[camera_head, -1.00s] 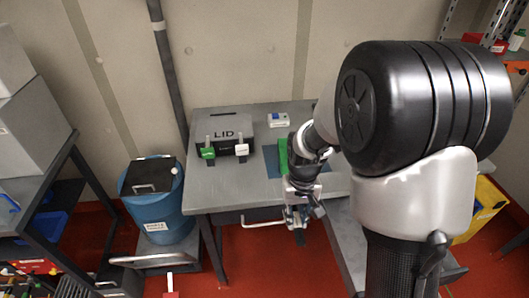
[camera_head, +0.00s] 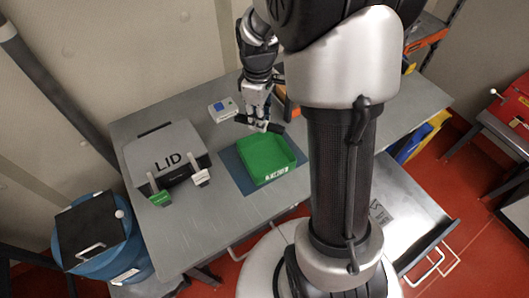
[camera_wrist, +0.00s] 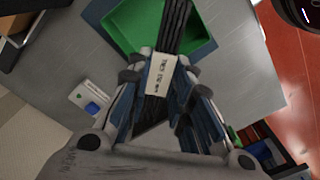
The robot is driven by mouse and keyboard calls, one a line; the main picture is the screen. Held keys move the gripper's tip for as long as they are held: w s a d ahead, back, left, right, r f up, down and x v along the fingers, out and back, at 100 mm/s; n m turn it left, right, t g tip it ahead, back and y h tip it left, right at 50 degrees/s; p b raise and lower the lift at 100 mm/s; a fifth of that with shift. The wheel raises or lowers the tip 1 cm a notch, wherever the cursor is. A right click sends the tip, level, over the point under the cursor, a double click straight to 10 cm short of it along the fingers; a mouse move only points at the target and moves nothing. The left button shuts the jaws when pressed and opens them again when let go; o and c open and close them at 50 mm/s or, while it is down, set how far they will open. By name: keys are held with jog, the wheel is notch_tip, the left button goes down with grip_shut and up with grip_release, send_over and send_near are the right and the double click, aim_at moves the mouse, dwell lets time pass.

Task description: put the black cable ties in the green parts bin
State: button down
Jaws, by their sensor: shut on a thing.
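The black cable ties (camera_wrist: 174,28) are a bundle with a pale printed label, held between my fingers in the wrist view. In the head view the dark bundle (camera_head: 268,126) shows at my fingertips. My gripper (camera_head: 260,122) is shut on the bundle, above the table by the back edge of the green parts bin. The green parts bin (camera_head: 268,176) stands on a blue mat (camera_head: 233,166), open at the top, and its visible floor looks empty. In the wrist view the bin (camera_wrist: 124,22) lies beyond my fingertips, and the bundle covers part of it.
A grey box marked LID (camera_head: 168,160) stands on the table (camera_head: 215,210) left of the bin, with green and white tags in front. A small white device with a blue top (camera_head: 222,108) lies behind the bin. A blue drum (camera_head: 95,250) stands at the lower left.

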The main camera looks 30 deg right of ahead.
aim_at(266, 159)
jog(key=shift+s+d+r+n, duration=0.2)
jog(key=shift+d+r+n, duration=0.3)
jog(key=shift+d+r, duration=0.15)
jog(key=shift+s+d, duration=0.2)
jog(key=shift+n, duration=0.3)
notch_tip(266, 159, down, 20)
jog(key=b, duration=0.4)
jog(key=shift+r+b, duration=0.15)
jog(key=shift+b, duration=0.25)
jog(key=shift+f, duration=0.2)
jog(key=c, duration=1.4)
grip_release()
jog(key=shift+c, duration=0.2)
jog(key=shift+r, duration=0.1)
